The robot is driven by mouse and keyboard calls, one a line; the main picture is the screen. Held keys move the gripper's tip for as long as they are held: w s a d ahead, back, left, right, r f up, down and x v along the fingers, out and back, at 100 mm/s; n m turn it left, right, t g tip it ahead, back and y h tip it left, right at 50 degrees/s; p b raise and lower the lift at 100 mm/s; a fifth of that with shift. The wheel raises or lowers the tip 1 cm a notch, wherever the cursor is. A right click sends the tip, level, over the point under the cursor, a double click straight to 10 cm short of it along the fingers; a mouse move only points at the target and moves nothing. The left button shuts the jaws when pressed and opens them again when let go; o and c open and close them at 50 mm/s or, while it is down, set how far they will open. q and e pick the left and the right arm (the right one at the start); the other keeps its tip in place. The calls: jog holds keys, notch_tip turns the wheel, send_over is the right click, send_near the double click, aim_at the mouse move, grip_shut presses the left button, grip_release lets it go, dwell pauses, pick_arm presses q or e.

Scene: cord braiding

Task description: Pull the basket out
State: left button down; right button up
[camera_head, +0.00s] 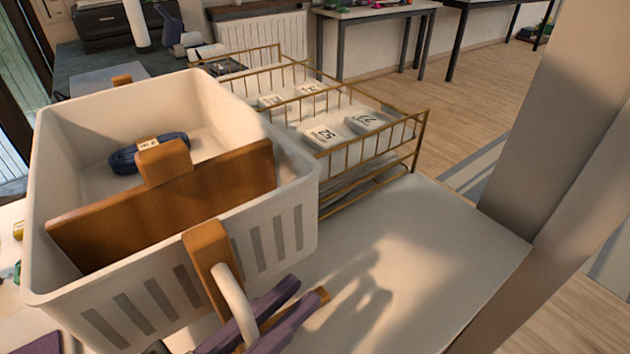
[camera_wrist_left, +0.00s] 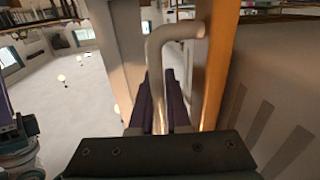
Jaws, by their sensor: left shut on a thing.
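The white basket (camera_head: 290,185) with slotted sides fills the left of the head view. Inside it stand a brown wooden divider (camera_head: 225,190) and a coiled dark blue cord (camera_head: 124,160) with a small tag. A pale curved handle (camera_head: 233,300) on an orange wooden block (camera_head: 207,252) sits on the basket's near side. My left gripper (camera_head: 305,292), with purple fingers, is shut on the handle. In the left wrist view the handle (camera_wrist_left: 156,70) runs down between the fingers (camera_wrist_left: 160,108). The right gripper is not seen.
A gold wire rack (camera_head: 417,140) with white numbered blocks (camera_head: 365,121) stands just behind and right of the basket. The pale tabletop (camera_head: 470,245) is clear to the right. Dark-legged tables (camera_head: 375,13) stand farther back on a wooden floor.

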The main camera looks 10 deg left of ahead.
pick_arm(q)
jog(key=c, duration=1.2)
grip_release()
jog(key=shift+o, duration=0.2)
jog(key=shift+s, duration=0.1)
jog(key=v, duration=0.9)
jog(key=shift+s+a, duration=0.2)
jog(key=shift+s, duration=0.1)
